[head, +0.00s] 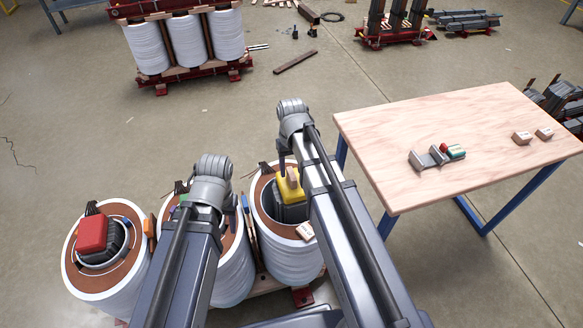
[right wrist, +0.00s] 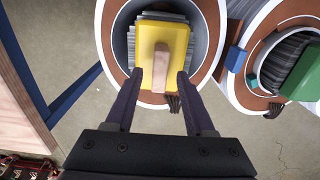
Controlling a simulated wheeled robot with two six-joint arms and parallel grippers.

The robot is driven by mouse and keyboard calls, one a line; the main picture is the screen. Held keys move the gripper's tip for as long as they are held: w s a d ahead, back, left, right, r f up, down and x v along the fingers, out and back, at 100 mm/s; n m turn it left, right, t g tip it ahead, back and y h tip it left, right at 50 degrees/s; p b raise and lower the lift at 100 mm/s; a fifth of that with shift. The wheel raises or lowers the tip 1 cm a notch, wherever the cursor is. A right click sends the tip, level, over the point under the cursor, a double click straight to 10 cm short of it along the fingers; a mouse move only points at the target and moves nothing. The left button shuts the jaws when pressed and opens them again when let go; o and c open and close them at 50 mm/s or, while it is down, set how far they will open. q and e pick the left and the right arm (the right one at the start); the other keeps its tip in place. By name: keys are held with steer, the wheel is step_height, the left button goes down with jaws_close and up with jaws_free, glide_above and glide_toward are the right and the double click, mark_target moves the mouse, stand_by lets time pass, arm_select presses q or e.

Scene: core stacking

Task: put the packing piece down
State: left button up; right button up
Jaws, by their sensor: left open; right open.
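A pale wooden packing piece (right wrist: 162,66) stands at the yellow cap (right wrist: 168,42) of the right-hand core, between and just beyond the open fingertips of my right gripper (right wrist: 168,78). In the head view the packing piece (head: 292,179) shows over the yellow cap (head: 281,187), with my right gripper (head: 287,153) just above it. Whether a finger touches it, I cannot tell. My left gripper (head: 212,193) is over the middle coil (head: 232,268), mostly hidden by its own arm, and holds nothing visible.
The left coil (head: 83,283) has a red-capped core (head: 92,233). A green cap (right wrist: 303,76) shows on the middle core. The wooden table (head: 400,150) at right bears a grey fixture (head: 430,158) and two small blocks (head: 522,138). A finished-looking coil unit (head: 187,42) stands behind on open floor.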

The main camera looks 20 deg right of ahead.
mark_target(292, 173)
step_height(292, 173, up, 12)
steer(key=p, duration=1.1)
steer(key=s+a+n+h, duration=0.1)
steer(key=s+a+n, duration=0.2)
steer(key=s+a, duration=0.7)
steer(key=s, duration=0.4)
steer(key=shift+s+a+f, duration=0.15)
steer(key=shift+a, duration=0.1)
steer(key=shift+r, duration=0.2)
